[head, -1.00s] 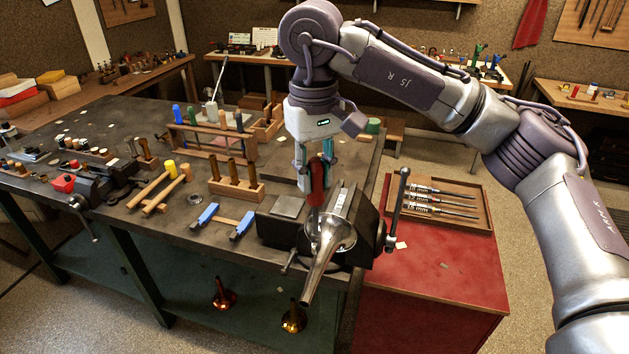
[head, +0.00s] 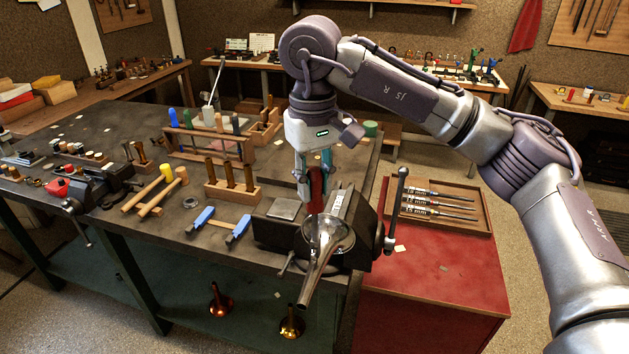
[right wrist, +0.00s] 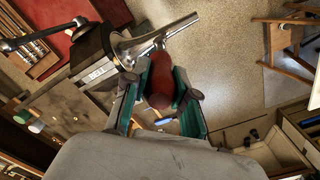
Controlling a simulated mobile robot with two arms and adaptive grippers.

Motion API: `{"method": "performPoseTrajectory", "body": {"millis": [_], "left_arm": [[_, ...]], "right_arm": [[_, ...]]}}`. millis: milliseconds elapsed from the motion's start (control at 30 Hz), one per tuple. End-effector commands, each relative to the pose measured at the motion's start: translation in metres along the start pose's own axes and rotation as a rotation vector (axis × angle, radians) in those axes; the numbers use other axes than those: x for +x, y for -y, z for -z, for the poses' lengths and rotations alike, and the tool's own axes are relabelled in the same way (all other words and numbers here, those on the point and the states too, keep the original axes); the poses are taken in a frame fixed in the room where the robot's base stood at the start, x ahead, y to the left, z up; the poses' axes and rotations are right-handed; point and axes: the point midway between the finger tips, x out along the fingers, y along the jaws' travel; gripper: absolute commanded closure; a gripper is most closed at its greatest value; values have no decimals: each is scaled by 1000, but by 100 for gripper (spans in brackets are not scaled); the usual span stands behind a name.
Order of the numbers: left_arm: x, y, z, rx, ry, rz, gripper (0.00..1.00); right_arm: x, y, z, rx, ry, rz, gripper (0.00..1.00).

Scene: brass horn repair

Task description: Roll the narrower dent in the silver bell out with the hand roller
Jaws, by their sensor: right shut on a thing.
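The silver bell (head: 318,272) is at the dark vise (head: 368,226) on the front right corner of the bench. Its flared mouth is up and its narrow tube slants down toward me past the bench edge. It also shows in the right wrist view (right wrist: 172,30). My right gripper (head: 314,181) is shut on the red handle of the hand roller (head: 317,193), just above the mouth. The roller points down, its metal end at the mouth. I cannot tell whether it touches the wall. In the right wrist view the red handle (right wrist: 161,82) lies between the fingers. The dents cannot be made out.
Blue-ended tools (head: 236,231) lie left of the vise. A wooden block with upright handles (head: 232,192) stands behind them. A tray of several thin tools (head: 440,214) lies on the red cabinet (head: 440,275) at the right. The vise's upright bar (head: 398,205) stands close to the right.

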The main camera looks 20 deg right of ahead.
Motion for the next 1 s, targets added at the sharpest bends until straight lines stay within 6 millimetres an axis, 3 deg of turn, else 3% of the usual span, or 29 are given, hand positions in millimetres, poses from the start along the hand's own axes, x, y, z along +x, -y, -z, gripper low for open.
{"method": "performPoseTrajectory", "body": {"millis": [1000], "left_arm": [[8, 0, -1, 0, 0, 0, 60]], "right_arm": [[9, 0, 0, 0, -1, 0, 100]]}}
